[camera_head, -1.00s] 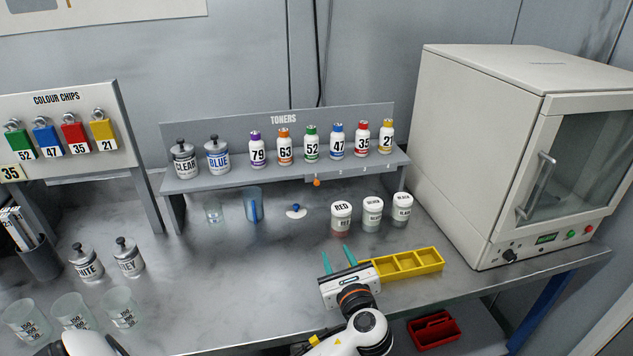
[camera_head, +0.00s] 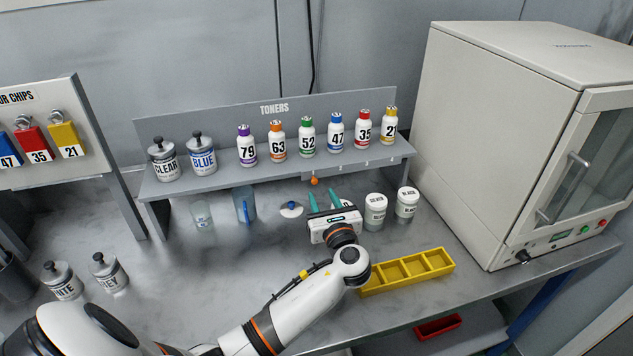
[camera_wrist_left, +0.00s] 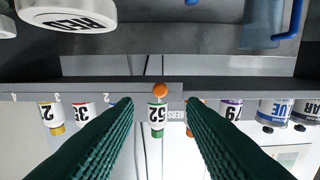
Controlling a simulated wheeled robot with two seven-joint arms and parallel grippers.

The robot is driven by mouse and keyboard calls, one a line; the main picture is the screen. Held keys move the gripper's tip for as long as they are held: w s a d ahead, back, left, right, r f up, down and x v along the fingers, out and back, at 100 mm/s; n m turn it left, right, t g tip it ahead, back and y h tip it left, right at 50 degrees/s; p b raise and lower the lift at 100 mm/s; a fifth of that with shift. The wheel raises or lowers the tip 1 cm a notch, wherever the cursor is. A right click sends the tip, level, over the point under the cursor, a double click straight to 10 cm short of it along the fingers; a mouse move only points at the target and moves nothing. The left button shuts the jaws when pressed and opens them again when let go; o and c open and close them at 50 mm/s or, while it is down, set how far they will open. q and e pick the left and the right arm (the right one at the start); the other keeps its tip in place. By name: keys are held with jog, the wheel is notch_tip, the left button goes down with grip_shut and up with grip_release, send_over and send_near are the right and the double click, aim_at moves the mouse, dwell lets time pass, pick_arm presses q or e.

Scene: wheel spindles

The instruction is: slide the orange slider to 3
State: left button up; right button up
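The orange slider (camera_head: 314,181) is a small round knob under the front edge of the toner shelf, at the left end of its scale strip (camera_head: 351,172). It also shows in the left wrist view (camera_wrist_left: 160,90), ahead of and between my fingertips in the picture. My left gripper (camera_head: 323,198) is open, with two teal fingers pointing at the shelf, just below and in front of the knob. It holds nothing. In the left wrist view its fingers (camera_wrist_left: 160,104) stand apart. I cannot tell whether they touch the knob. My right gripper is not in view.
Toner bottles (camera_head: 307,136) and the CLEAR (camera_head: 164,162) and BLUE (camera_head: 201,157) jars stand on the shelf. Two white-lidded jars (camera_head: 376,212) stand right of my gripper. The red jar (camera_wrist_left: 68,14) shows beside it in the wrist view. A yellow tray (camera_head: 409,269) lies in front.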

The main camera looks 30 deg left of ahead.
aim_at(315, 182)
pick_arm(q)
jog(key=x, duration=0.6)
jog(key=shift+f+p, duration=0.1)
jog(key=shift+p, duration=0.2)
grip_shut()
